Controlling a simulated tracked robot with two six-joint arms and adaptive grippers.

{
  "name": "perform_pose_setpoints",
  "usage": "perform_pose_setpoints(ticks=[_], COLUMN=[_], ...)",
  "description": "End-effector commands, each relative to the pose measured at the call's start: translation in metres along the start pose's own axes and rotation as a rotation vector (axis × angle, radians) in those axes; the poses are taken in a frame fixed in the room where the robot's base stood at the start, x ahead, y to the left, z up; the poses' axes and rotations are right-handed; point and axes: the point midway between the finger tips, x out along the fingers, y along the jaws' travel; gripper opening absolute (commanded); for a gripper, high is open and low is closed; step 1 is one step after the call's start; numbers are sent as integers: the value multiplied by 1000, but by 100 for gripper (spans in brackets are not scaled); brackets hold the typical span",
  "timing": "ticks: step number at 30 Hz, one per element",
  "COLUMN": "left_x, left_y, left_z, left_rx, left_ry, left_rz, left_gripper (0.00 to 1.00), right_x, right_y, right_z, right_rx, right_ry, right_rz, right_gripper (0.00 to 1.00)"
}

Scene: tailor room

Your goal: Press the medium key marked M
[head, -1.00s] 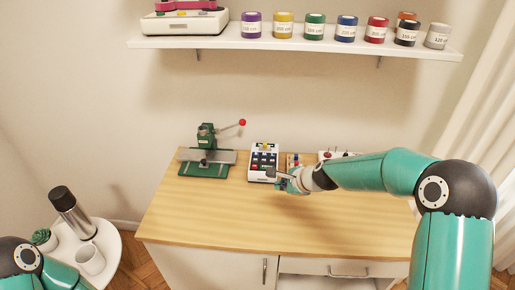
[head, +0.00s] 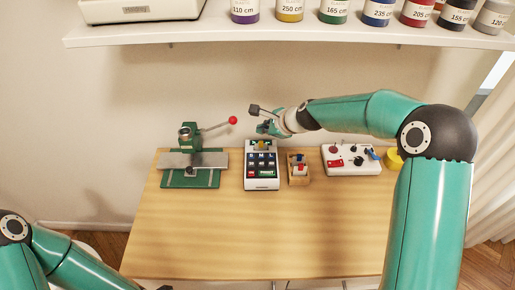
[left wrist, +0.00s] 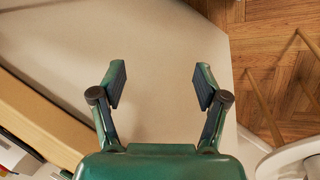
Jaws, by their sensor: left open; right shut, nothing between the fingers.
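The keypad device (head: 262,172) is a white box with dark, green and red keys, standing on the wooden table. The letters on its keys are too small to read, so I cannot tell which one is M. My right gripper (head: 261,118) is shut and empty, above the top end of the keypad and apart from its keys as far as I can tell. My left gripper (left wrist: 160,88) is open and empty in the left wrist view, above a pale surface away from the keypad.
A green press with a red-knobbed lever (head: 193,160) stands left of the keypad. A small wooden block holder (head: 298,170) and a white control box (head: 350,160) stand to the right. The front of the table (head: 255,230) is clear.

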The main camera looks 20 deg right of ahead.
Motion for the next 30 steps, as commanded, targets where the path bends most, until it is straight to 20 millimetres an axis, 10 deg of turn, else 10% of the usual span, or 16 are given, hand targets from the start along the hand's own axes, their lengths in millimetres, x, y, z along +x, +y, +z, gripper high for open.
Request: perform_pose_setpoints(ticks=[14, 30], left_x=[8, 71], left_y=[-3, -26], left_z=[0, 0], left_rx=[0, 0], left_ry=[0, 0], left_rz=[0, 0], left_gripper=[74, 74], right_x=[8, 52], right_y=[5, 37], right_z=[-2, -35], right_rx=[-5, -3], right_ry=[-2, -2], right_rz=[4, 3], right_gripper=[0, 0])
